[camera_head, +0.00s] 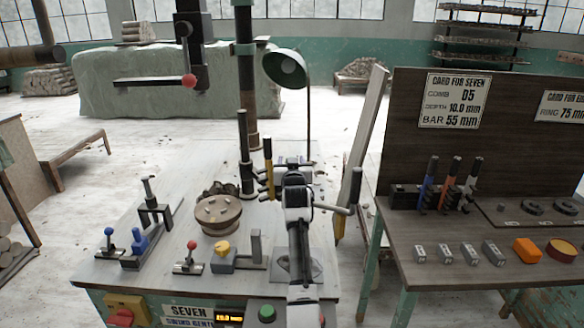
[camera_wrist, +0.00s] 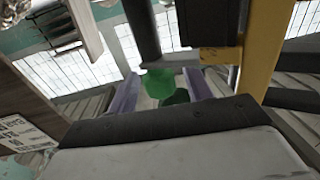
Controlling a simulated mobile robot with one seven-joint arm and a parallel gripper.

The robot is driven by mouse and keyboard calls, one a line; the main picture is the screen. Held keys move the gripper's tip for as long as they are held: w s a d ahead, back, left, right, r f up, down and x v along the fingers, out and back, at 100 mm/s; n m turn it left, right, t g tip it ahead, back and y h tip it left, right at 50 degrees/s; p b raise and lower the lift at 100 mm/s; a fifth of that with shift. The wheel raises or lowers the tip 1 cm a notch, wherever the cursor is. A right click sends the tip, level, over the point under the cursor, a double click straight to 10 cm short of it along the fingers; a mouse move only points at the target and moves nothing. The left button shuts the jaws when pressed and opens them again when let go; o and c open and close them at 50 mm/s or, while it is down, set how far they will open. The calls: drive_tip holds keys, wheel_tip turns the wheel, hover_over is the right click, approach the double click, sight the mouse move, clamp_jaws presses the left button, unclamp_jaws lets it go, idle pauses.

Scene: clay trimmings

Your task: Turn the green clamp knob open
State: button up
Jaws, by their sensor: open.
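The green clamp knob (camera_wrist: 158,82) shows in the wrist view at the lower end of a dark post (camera_wrist: 142,32). My gripper (camera_wrist: 161,88) is open, with one purple finger on each side of the knob. A gap shows on each side, and contact cannot be made out. In the head view my gripper (camera_head: 296,162) is by the upright post (camera_head: 246,150) on the bench, and my own arm hides the knob. A yellow and black upright bar (camera_head: 268,165) stands just left of the gripper; it is large at the right in the wrist view (camera_wrist: 264,50).
The bench (camera_head: 120,270) holds a round clay-coloured piece (camera_head: 217,213), a red-knobbed lever (camera_head: 190,258) and a blue-knobbed fixture (camera_head: 140,243). A lamp (camera_head: 286,70) rises behind my gripper. A side table (camera_head: 430,265) with tools and a card board stands right.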

drive_tip(key=s+b, duration=0.3)
drive_tip(key=s, duration=1)
drive_tip(key=shift+s+d, duration=0.35)
